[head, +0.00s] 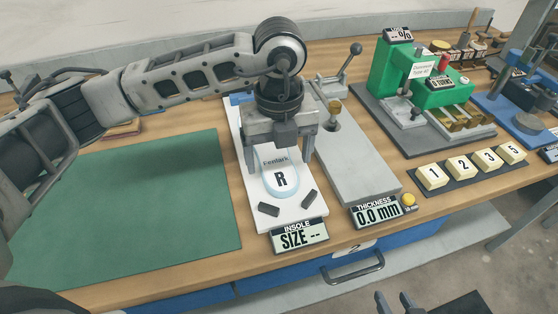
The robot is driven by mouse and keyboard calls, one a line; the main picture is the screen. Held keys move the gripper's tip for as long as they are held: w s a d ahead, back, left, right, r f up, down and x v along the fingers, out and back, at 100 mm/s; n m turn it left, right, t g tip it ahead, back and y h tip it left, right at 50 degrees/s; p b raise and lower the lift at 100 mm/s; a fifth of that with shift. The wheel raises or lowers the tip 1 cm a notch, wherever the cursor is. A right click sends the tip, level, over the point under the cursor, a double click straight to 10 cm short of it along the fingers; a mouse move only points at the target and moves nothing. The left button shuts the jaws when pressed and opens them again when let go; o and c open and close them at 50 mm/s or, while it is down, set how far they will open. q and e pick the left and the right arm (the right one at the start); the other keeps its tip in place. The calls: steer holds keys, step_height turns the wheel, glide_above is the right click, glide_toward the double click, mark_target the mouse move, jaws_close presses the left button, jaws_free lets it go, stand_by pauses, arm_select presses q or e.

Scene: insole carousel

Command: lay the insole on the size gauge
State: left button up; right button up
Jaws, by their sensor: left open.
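The insole (281,188), pale with a light blue edge and a black "R", is over the white board of the size gauge (288,211). It appears to lie flat, its rounded end toward the front; its far part is hidden under my gripper. Two dark blocks sit on the board near its front end. The gauge display (299,236) reads "SIZE --". My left gripper (280,163) points down over the insole, open, with one finger on each side of it. My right gripper (394,302) is at the bottom edge, its two fingers apart and empty, away from the gauge.
A green mat (130,215) lies left of the gauge, bare. A grey thickness gauge (357,170) with a lever stands close on the right, reading "0.0 mm". Farther right are a green machine (437,92) and several numbered blocks (462,168). The table's front edge is close.

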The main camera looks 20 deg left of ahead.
arm_select(q)
step_height(320, 180, up, 10)
steer(key=shift+b, duration=0.3)
steer(key=shift+f, duration=0.15)
